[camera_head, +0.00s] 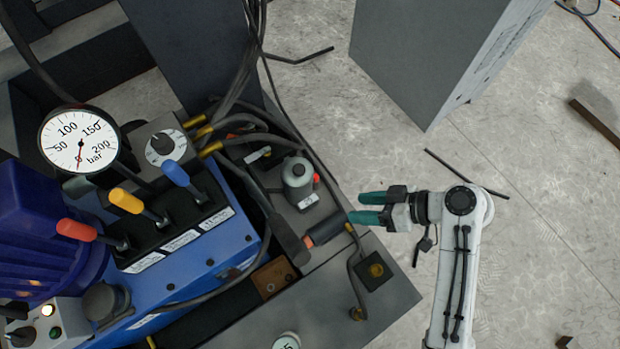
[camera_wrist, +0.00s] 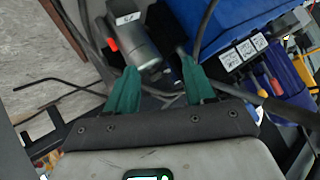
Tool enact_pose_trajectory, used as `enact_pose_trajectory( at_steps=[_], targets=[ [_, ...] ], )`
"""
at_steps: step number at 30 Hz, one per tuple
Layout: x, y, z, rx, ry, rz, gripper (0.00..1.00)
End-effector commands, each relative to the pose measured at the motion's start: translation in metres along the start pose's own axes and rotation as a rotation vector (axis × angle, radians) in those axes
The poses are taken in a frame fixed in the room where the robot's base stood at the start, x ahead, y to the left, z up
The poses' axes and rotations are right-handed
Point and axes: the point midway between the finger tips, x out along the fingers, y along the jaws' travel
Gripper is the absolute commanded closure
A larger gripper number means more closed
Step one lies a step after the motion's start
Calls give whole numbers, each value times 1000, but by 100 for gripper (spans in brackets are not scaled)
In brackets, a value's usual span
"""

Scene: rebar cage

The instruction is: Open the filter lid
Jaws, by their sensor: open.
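A grey cylindrical filter (camera_head: 299,188) with a round lid (camera_head: 298,168) stands on a dark block of the hydraulic unit, with a small red part on its right side. In the wrist view the filter (camera_wrist: 140,45) lies ahead of the fingers, nearer the left one, its red part facing left. The lid appears seated on the filter; its details are too small to tell. My gripper (camera_head: 360,207) has green fingers, is open and empty, and is to the right of and slightly below the filter in the head view, apart from it. Both fingers also show in the wrist view (camera_wrist: 159,72).
A black hose and a handle-like cylinder (camera_head: 327,234) lie close to the gripper. Three coloured levers (camera_head: 126,201) and a pressure gauge (camera_head: 80,139) are at the left. A grey cabinet (camera_head: 430,55) stands at the upper right. Open concrete floor lies on the right, with loose bars.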

Motion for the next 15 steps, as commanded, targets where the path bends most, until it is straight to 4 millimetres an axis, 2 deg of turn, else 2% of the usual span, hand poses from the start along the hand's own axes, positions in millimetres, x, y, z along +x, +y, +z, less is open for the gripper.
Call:
enact_pose_trajectory(
  at_steps=[1,6,10,15],
  targets=[
    [21,16,7,-52,58,-30,46],
    [52,37,-9,-236,264,-123,46],
    [63,50,-23,-354,413,-162,46],
    [67,58,-37,-452,546,-182,46]
  ],
)
